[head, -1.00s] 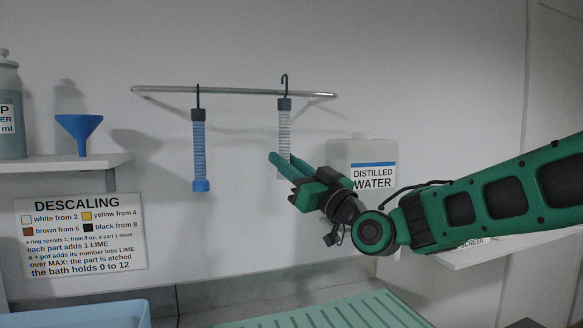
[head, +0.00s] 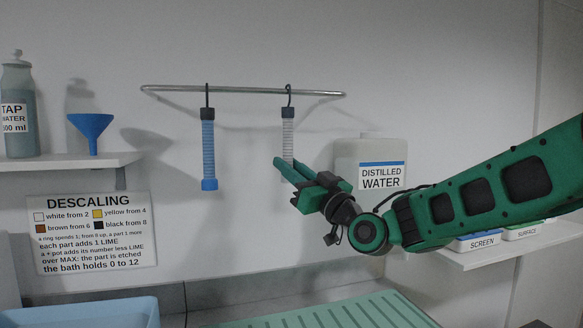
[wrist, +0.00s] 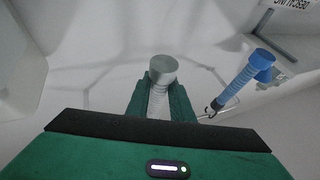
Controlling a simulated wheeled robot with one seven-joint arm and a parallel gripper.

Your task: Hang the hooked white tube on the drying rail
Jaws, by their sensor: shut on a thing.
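The white ribbed tube (head: 288,136) hangs upright with a dark collar and a dark hook (head: 289,91) at its top. The hook is at the drying rail (head: 245,91), its curve just over the bar; whether it bears on the bar I cannot tell. My gripper (head: 284,170) is shut on the lower part of the tube. In the wrist view the tube (wrist: 159,100) stands between my fingers, its pale round end towards the camera. The fingers hide part of it.
A blue ribbed tube (head: 208,155) hangs from the rail to the left, clear of my gripper. A distilled water container (head: 368,160) stands close behind my gripper on the right. A shelf (head: 70,162) holds a blue funnel (head: 91,129). A green ribbed mat (head: 335,312) lies below.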

